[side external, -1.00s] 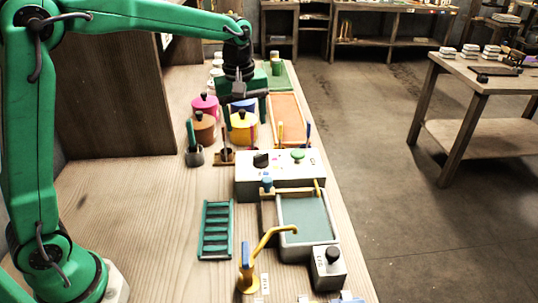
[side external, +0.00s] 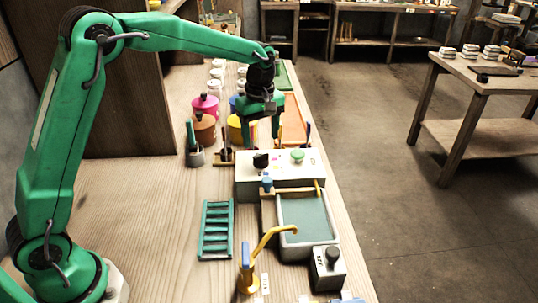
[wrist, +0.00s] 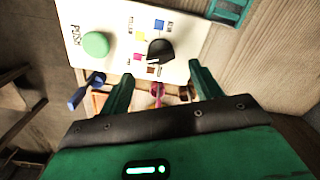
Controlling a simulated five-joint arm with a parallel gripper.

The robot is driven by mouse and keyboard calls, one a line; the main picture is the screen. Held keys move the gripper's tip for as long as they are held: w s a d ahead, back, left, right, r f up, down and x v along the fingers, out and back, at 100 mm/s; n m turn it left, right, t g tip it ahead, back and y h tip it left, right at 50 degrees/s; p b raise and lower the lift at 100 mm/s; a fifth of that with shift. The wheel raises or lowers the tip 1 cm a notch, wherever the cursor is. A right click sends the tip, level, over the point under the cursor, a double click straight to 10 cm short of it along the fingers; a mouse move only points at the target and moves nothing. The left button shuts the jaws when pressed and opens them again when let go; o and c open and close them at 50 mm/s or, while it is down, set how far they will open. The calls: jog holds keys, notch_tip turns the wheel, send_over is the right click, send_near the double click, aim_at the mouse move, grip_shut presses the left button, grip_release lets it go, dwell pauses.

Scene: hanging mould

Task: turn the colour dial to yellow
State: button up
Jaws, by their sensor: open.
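The black colour dial (side external: 261,160) stands on the top of a white control box (side external: 280,184). In the wrist view the dial (wrist: 160,50) has coloured squares around its left side: a blue square (wrist: 159,25), a yellow one, a magenta square (wrist: 138,57) and a brown one. Its pointed end faces down-left, towards the magenta and brown side; I cannot tell the exact mark. My gripper (wrist: 160,82) is open and empty, pointing down just behind and above the box in the side view. Its two fingers are apart, and neither touches the dial.
A green push button (side external: 298,155) sits to the right of the dial. Lidded pots (side external: 204,127) and a brush holder (side external: 195,156) stand behind left. A sink-like tray (side external: 303,218) with a yellow tap (side external: 246,275) and a green rack (side external: 215,230) lie in front.

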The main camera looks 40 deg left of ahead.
aim_at(261, 155)
jog(key=shift+f, duration=2.9)
jog(key=c, duration=1)
